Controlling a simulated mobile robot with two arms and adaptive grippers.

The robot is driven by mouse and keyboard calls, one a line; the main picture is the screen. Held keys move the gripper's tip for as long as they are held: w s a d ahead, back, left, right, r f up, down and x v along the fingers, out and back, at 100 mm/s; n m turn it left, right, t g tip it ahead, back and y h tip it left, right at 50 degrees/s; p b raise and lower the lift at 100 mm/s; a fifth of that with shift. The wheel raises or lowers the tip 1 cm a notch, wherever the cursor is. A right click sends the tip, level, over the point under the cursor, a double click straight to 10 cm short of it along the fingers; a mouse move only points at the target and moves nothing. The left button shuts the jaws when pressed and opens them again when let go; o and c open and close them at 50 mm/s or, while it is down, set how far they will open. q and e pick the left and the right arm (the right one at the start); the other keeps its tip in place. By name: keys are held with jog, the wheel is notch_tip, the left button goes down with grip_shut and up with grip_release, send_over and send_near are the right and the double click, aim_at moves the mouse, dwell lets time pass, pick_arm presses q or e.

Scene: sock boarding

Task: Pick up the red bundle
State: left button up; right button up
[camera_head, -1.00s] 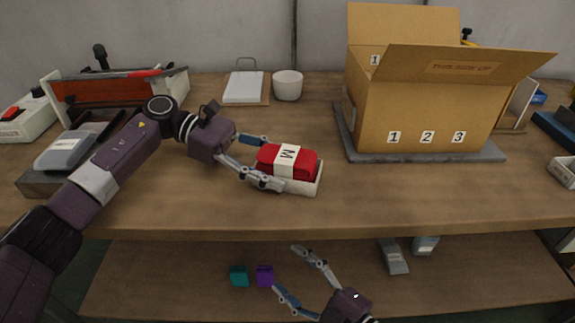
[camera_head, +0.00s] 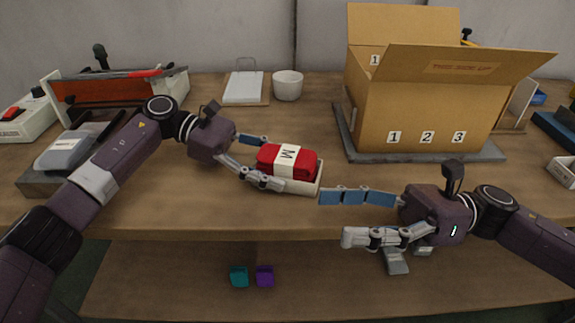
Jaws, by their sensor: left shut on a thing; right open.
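My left gripper (camera_head: 269,161) reaches in from the left. My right gripper (camera_head: 333,218) is open and empty.
A cardboard box (camera_head: 420,105) with open flaps stands on a grey slab (camera_head: 480,155) behind my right gripper. A white bowl (camera_head: 288,86) and a white board (camera_head: 243,87) stand at the back. Teal (camera_head: 239,276) and purple (camera_head: 265,276) pieces lie on the lower shelf (camera_head: 180,295).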

aim_at(293, 155)
jog(key=w+d+f+t, duration=0.1)
jog(key=w+t, duration=0.1)
jog(key=w, duration=0.2)
jog(key=w+d+f+t+h, duration=0.1)
jog(key=w+d+t, duration=0.1)
jog(key=w, duration=0.3)
jog(key=w+d+f+m+t+h, duration=0.1)
jog(key=w+t, duration=0.2)
jog(key=w, duration=0.1)
jog(key=shift+w+d+f, duration=0.1)
jog(key=shift+w+d, duration=0.1)
jog(key=shift+w, duration=0.1)
jog(key=x, duration=0.6)
jog(key=shift+w+d+f, duration=0.1)
jog(key=shift+w, duration=0.2)
jog(key=x, duration=0.4)
jog(key=shift+a, duration=0.35)
jog(key=shift+w+a, duration=0.15)
jog(key=shift+a, duration=0.35)
jog(key=c, duration=1.3)
notch_tip(293, 155, up, 10)
jog(key=shift+r, duration=0.1)
jog(key=shift+c, duration=0.2)
pick_arm(q)
jog(key=o, duration=0.9)
jog(key=shift+o, duration=0.2)
